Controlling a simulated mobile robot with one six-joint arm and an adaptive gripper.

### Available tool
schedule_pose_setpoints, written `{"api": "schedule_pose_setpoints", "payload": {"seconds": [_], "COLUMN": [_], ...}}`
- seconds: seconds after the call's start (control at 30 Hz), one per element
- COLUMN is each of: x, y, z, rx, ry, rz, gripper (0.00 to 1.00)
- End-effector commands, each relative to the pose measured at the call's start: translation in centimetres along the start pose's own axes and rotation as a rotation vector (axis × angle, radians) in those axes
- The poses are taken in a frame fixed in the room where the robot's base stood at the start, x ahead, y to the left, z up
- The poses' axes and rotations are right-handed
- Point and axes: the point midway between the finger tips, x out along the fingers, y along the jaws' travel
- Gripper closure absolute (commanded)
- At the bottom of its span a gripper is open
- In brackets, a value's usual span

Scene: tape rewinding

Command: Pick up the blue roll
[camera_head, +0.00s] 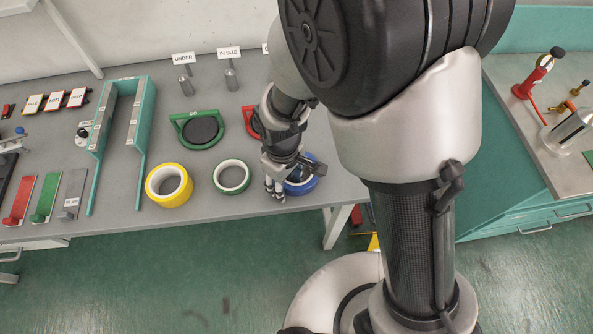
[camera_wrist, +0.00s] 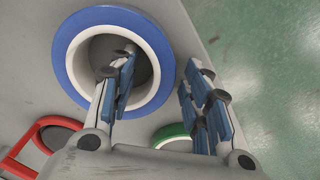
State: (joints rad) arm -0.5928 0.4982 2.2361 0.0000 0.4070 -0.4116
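The blue roll (camera_head: 306,186) lies flat near the table's front edge, partly hidden behind my gripper (camera_head: 276,189) in the head view. In the wrist view, the blue roll (camera_wrist: 68,58) shows a blue outside, a white inner ring and a hollow centre. My gripper (camera_wrist: 161,68) is open there, with nothing between its fingers but the near wall of the roll in view. The left finger appears over or in the hole. The right finger is beyond the roll's outer right side. I cannot tell how deep the fingers are or whether they touch it.
The green roll (camera_head: 232,176) and yellow roll (camera_head: 170,185) lie to the left. A red-framed holder (camera_wrist: 38,143) and a green-framed holder (camera_head: 199,130) stand on the table. The teal bracket (camera_head: 143,115) is further left. The table's edge is close to the blue roll.

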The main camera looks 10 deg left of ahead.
Motion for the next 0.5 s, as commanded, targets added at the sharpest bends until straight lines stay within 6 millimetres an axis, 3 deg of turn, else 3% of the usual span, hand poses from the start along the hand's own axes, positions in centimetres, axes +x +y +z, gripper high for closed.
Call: {"api": "schedule_pose_setpoints", "payload": {"seconds": [0.5], "x": [-0.02], "y": [-0.01], "z": [0.00], "rx": [0.000], "ry": [0.000], "rz": [0.000], "gripper": [0.93]}}
